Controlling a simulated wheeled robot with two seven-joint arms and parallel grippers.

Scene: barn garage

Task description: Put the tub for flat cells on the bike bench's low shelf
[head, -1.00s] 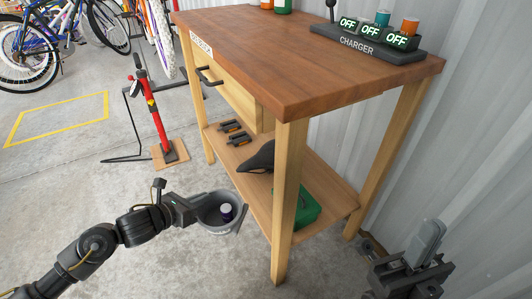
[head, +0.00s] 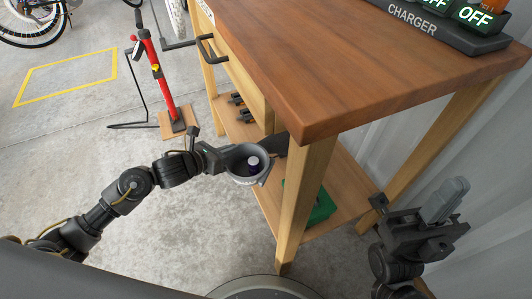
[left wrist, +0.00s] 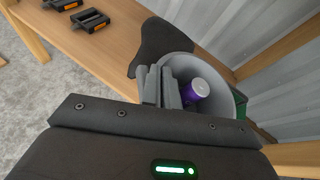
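The grey round tub (head: 238,175) holds a purple cell with a pale top (head: 253,162). My left gripper (head: 226,157) is shut on the tub's rim and holds it up at the front of the low shelf (head: 342,195). In the left wrist view, grey fingers (left wrist: 163,88) pinch the tub's wall (left wrist: 232,98), and the cell (left wrist: 198,88) leans inside. The bike bench (head: 350,60) stands over the shelf. I cannot tell how far the tub is above the shelf. My right gripper (head: 446,200) looks shut and empty, right of the bench.
On the shelf are a black saddle (left wrist: 160,42), a green box (head: 320,208) and black pedals (left wrist: 88,19). The near bench leg (head: 300,200) stands just right of the tub. A charger (head: 440,22) sits on the benchtop. A red pump (head: 160,85) stands on the floor behind.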

